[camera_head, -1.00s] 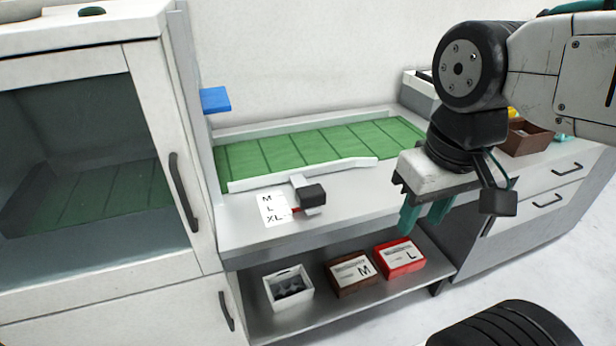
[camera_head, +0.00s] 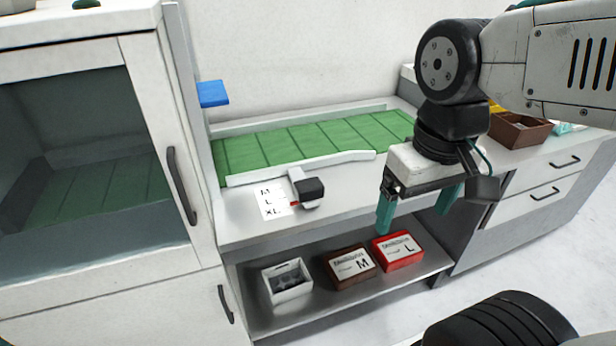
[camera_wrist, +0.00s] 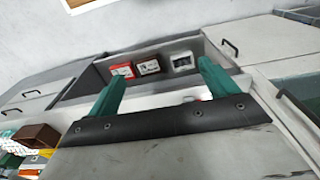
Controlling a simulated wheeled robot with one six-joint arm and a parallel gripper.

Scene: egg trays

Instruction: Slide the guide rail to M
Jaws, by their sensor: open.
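The guide rail (camera_head: 300,167) is a long white bar along the front edge of the green belt, with a bend near its right end. Its black knob (camera_head: 311,188) sits on a short arm over the grey ledge. A red pointer (camera_head: 295,204) by the knob lies at the right edge of a white card (camera_head: 268,201) marked M, L, XL, closest to the XL row. My gripper (camera_head: 415,212) is open and empty, to the right of the knob and apart from it. In the wrist view its green fingers (camera_wrist: 160,75) are spread; I cannot make out the rail there.
The green belt (camera_head: 290,145) fills the back of the counter. White (camera_head: 288,293), brown M (camera_head: 350,281) and red L (camera_head: 398,263) boxes stand on the shelf below. A glass-fronted cabinet (camera_head: 203,225) bounds the left. A brown box (camera_head: 515,143) sits at right.

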